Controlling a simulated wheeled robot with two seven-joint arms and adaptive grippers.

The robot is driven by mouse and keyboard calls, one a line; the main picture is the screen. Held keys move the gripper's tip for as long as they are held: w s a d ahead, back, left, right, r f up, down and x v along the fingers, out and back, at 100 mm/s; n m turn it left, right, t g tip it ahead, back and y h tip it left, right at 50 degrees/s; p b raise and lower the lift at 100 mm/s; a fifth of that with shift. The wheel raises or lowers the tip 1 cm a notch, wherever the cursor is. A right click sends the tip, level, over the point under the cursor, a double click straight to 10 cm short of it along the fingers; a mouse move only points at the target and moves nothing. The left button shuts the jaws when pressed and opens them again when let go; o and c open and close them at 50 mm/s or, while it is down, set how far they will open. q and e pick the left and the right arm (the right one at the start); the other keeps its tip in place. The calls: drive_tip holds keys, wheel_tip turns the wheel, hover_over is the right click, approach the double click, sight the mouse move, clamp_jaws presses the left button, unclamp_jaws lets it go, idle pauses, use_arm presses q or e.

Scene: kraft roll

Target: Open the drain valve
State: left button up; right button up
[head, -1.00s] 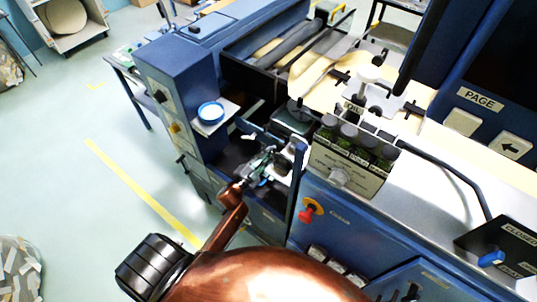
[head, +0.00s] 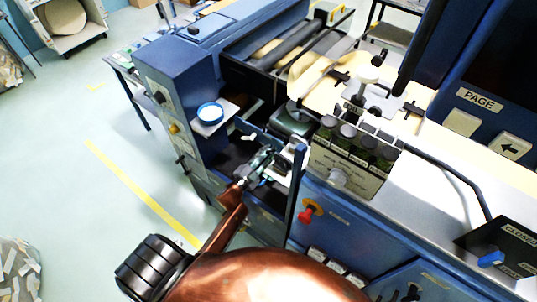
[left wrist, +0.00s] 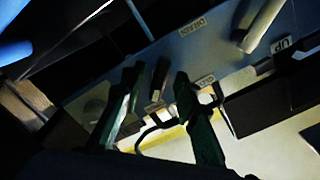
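My left gripper (head: 262,165) reaches into the dark recess beside the blue cabinet in the head view. In the left wrist view its two dark fingers (left wrist: 160,105) stand apart with a gap between them, so it is open. A blue lever (head: 490,258) sits at right on a black plate marked closed and open. My right gripper is not in view.
A red handle on a yellow plate (head: 308,212) is on the cabinet front. A box of dark-capped bottles (head: 350,150) stands on the counter edge. A blue-rimmed dish (head: 210,112) sits on a ledge left of the recess.

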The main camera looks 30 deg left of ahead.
use_arm(q)
drive_tip(key=s, duration=1.1)
drive_tip(key=shift+s+a, duration=0.4)
drive_tip(key=shift+a, duration=0.05)
